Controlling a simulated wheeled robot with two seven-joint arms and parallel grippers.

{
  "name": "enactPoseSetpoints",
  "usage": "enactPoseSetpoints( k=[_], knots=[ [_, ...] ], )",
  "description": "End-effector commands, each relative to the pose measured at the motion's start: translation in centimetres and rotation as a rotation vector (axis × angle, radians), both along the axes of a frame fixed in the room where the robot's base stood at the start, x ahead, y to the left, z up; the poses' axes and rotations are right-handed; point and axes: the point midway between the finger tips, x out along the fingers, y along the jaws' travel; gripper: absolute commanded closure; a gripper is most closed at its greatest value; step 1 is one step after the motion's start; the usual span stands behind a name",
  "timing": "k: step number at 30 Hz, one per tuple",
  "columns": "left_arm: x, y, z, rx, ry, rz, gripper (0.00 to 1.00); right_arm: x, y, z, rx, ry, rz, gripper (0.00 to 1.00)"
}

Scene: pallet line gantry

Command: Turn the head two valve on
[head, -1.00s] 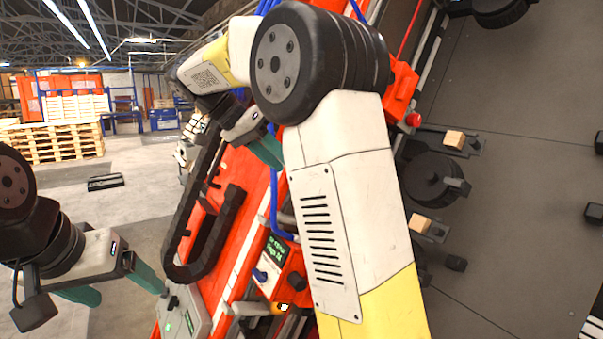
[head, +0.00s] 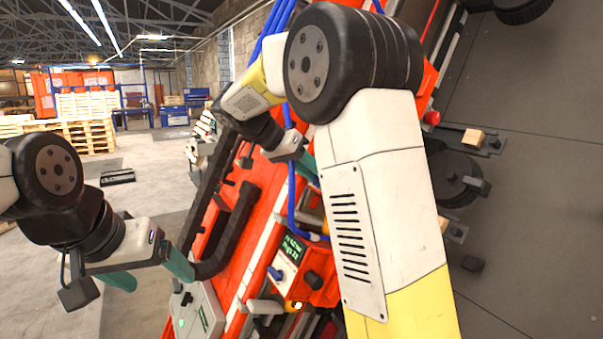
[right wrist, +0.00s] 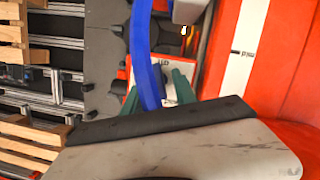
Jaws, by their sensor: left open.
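An orange control box (head: 327,294) with a small green-lit screen (head: 293,247), a blue knob (head: 276,273) and a black knob (head: 313,280) sits low in the middle of the head view. Below it is a grey lever-like handle (head: 265,307). A pale box (head: 208,318) with a black knob lies lower left. Labels are too small to tell which part is the head two valve. My left gripper (head: 150,273) is open and empty, left of these boxes.
A black curved bar (head: 230,235) stands on the orange frame between my left gripper and the control box. Blue hoses (head: 291,195) run down beside the box. My right arm hides much of the middle. Wooden pallets (head: 85,135) stand far off at left across open floor.

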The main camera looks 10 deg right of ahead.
Motion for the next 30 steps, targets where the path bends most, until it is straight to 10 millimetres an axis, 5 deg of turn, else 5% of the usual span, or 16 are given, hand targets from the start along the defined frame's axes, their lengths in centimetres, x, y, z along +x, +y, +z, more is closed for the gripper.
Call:
enactPoseSetpoints(
  k=[4, 9, 30],
  knots=[
    [0.00, 0.00, 0.00, 0.000, 0.000, 0.000, 0.21, -0.01, 0.00, 0.00, 0.000, 0.000, 0.000, 0.66],
    [0.01, 0.00, -0.01, 0.000, 0.000, 0.000, 0.21, -0.01, 0.01, 0.02, 0.000, 0.000, 0.000, 1.00],
    [0.00, 0.00, 0.00, 0.000, 0.000, 0.000, 0.21, 0.06, 0.05, -0.06, -0.055, 0.154, 0.084, 1.00]
  ],
)
